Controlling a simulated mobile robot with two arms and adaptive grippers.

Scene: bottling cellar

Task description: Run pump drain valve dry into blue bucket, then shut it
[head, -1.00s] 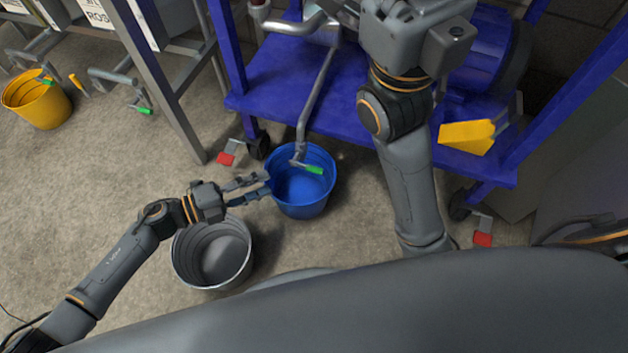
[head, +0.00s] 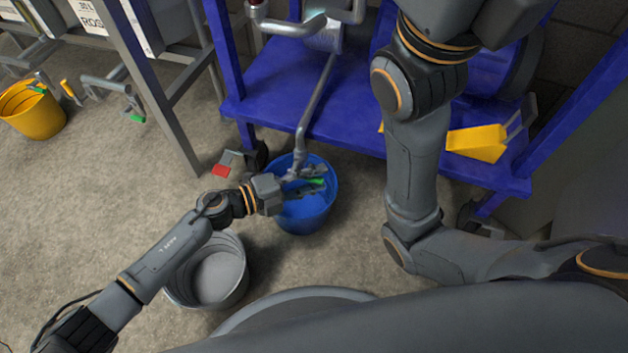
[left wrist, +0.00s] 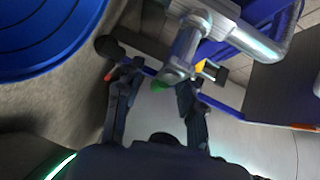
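The blue bucket (head: 306,222) stands on the floor at the front edge of the blue cart. The drain pipe (head: 314,105) comes down from the cart to a valve over the bucket, with a green handle (head: 318,182). My left gripper (head: 319,181) is over the bucket, its fingers apart on either side of the handle. In the left wrist view, the green handle (left wrist: 160,86) shows between the open fingers, below the grey valve body (left wrist: 184,52); contact cannot be told. No flow is discernible. My right arm rises past the cart; its gripper is out of frame.
A grey bucket (head: 240,285) stands under my left forearm, left of the blue one. A yellow bucket (head: 38,112) stands at the far left near other green-handled taps. The blue cart (head: 272,90) carries a yellow piece (head: 476,143). Open floor lies at left.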

